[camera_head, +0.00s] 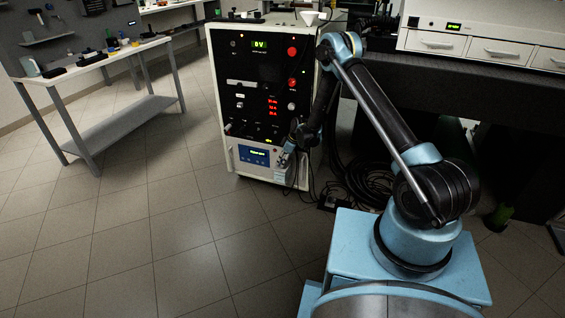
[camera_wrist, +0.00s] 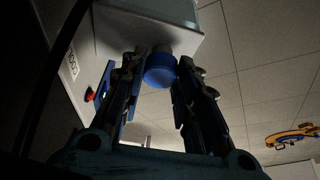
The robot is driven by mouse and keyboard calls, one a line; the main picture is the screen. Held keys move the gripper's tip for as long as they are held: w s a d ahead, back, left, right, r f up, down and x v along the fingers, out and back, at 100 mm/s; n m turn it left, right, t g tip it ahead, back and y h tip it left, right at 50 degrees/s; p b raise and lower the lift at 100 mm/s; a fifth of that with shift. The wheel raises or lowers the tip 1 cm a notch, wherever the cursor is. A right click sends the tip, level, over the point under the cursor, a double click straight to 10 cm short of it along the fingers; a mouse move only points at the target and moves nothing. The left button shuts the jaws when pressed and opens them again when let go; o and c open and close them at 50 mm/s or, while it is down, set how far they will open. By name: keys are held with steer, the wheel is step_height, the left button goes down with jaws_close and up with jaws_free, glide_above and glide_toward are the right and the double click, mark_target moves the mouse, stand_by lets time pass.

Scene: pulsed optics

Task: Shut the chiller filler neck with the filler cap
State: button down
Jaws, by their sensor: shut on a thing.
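The blue filler cap (camera_wrist: 160,72) sits between the two fingers of my gripper (camera_wrist: 158,80) in the wrist view, and the gripper is shut on it. In the head view the chiller (camera_head: 256,156) is the white unit with a blue display at the bottom of the rack. My gripper (camera_head: 284,160) is at its right front, and the cap is too small to make out there.
The black equipment rack (camera_head: 260,85) stands above the chiller. Cables (camera_head: 365,180) lie on the floor to its right. A workbench (camera_head: 100,62) stands at the left, and a white drawer unit (camera_head: 485,45) is at the upper right. The tiled floor at front left is clear.

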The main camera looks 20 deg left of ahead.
steer(key=shift+f, duration=0.1)
steer(key=m+t, duration=0.2)
steer(key=m, duration=0.2)
steer(key=shift+s+m, duration=0.1)
steer(key=shift+m, duration=0.3)
steer(key=shift+a+h, duration=0.1)
steer(key=shift+h, duration=0.2)
steer(key=shift+m, duration=0.3)
steer(key=m+t+h, duration=0.1)
steer(key=m, duration=0.3)
steer(key=shift+s, duration=0.1)
steer(key=shift+t, duration=0.3)
steer(key=shift+a+m, duration=0.1)
steer(key=shift+m, duration=0.6)
steer(key=m+h, duration=0.1)
steer(key=m, duration=0.2)
steer(key=shift+f+m+t+h, duration=0.1)
steer(key=shift+m+t+h, duration=0.2)
steer(key=shift+h, duration=0.1)
steer(key=shift+a, duration=0.1)
